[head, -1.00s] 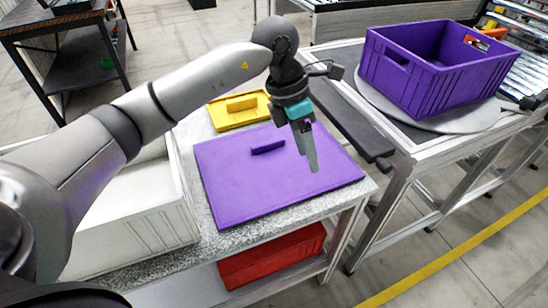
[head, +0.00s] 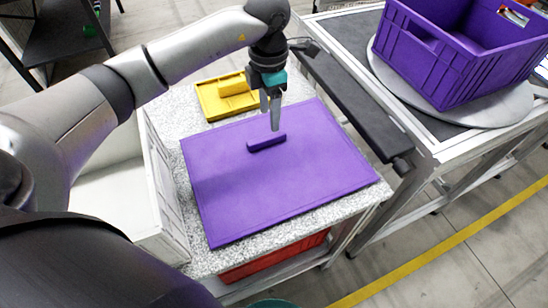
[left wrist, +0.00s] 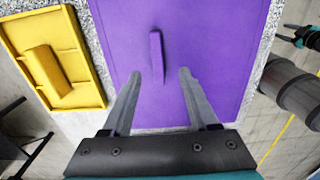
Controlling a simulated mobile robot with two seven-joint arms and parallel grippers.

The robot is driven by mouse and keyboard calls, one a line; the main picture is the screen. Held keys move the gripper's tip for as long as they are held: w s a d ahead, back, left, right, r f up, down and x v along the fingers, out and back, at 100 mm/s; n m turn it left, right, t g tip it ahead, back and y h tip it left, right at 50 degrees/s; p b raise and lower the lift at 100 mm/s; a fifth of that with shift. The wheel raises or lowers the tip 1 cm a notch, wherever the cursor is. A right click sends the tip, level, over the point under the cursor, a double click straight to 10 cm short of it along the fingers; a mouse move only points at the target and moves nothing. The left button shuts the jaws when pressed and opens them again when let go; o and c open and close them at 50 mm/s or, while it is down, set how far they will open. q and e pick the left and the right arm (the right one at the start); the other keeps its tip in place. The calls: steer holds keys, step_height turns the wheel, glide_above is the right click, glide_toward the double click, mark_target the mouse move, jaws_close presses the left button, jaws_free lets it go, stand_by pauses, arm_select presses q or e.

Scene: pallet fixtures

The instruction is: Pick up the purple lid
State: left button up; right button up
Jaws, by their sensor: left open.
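The purple lid (head: 290,180) lies flat on the speckled table, its raised handle bar (head: 267,142) near its far left part. My left gripper (head: 272,122) is above the lid, close to the handle. In the left wrist view the lid (left wrist: 205,40) lies beneath my left gripper (left wrist: 161,75). Its two fingers are open and apart, with the handle (left wrist: 157,55) showing between and just beyond the tips. Nothing is between the fingers' grip.
A yellow lid (head: 228,98) with a handle lies beyond the purple lid. A white crate (head: 160,195) stands at the left. A purple crate (head: 440,75) sits on a round plate (head: 500,108) at the right. A red crate (head: 270,258) is under the table.

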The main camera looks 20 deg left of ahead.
mark_target(270, 136)
arm_select(q)
steer(key=shift+f, duration=1.45)
steer(key=f, duration=0.3)
steer(key=f+b, duration=0.1)
steer(key=shift+w+a+f, duration=0.1)
steer(key=shift+w+f, duration=0.15)
steer(key=shift+f, duration=0.15)
steer(key=c, duration=0.9)
jaws_close()
arm_select(e)
steer(key=shift+w+a+f, duration=0.25)
steer(key=shift+w+f, duration=0.3)
steer(key=shift+w, duration=0.15)
arm_select(q)
steer(key=shift+r, duration=0.1)
